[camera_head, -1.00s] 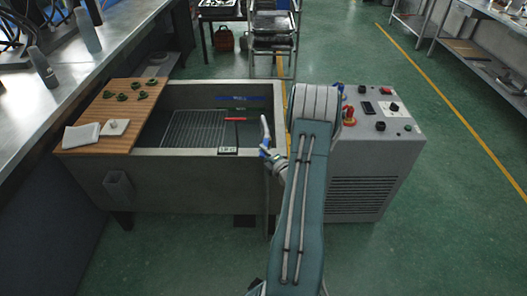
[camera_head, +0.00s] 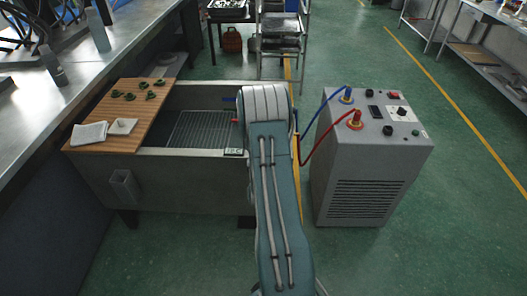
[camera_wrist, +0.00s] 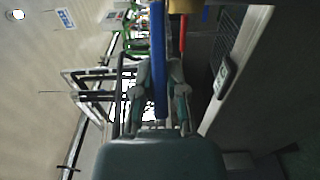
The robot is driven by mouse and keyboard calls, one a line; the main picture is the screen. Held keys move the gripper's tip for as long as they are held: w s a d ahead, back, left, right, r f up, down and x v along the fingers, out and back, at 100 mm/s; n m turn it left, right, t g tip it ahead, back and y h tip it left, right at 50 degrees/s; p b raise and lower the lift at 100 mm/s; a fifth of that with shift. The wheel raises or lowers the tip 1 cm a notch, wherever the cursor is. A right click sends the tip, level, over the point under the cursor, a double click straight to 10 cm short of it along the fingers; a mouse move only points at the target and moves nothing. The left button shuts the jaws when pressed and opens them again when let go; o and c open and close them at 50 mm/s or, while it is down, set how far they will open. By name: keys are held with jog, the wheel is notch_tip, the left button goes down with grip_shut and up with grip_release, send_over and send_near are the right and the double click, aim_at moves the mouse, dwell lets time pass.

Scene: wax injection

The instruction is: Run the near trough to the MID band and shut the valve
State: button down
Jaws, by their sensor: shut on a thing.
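The grey trough (camera_head: 170,182) stands left of centre in the head view, with a wire grate inside. A blue bar (camera_head: 229,99) and a red bar (camera_head: 219,119) show at its right end, partly behind my arm. In the wrist view my gripper (camera_wrist: 161,72) is shut on the blue bar (camera_wrist: 158,45), which runs up between the fingers. The red bar (camera_wrist: 183,35) is just right of it, apart from the fingers. A small display (camera_head: 234,152) sits on the trough's front rim; its reading is too small to tell. My gripper is hidden behind my arm in the head view.
A wooden board (camera_head: 112,138) with green pieces and white blocks covers the trough's left part. A grey machine (camera_head: 375,150) with red and blue hoses stands right. A metal bench (camera_head: 60,85) runs along the left. Green floor is open at the far right.

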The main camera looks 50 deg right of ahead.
jog(key=w+d+m+g+h, duration=0.2)
jog(key=w+m+g+h, duration=0.2)
jog(key=m+g, duration=0.5)
jog(key=shift+w+d+f+m+g+h, duration=0.25)
jog(key=shift+w+g, duration=0.55)
jog(key=shift+g, duration=1.7)
jog(key=c, duration=0.7)
grip_release()
jog(key=shift+w, duration=0.1)
jog(key=shift+d, duration=0.1)
jog(key=shift+r, duration=0.1)
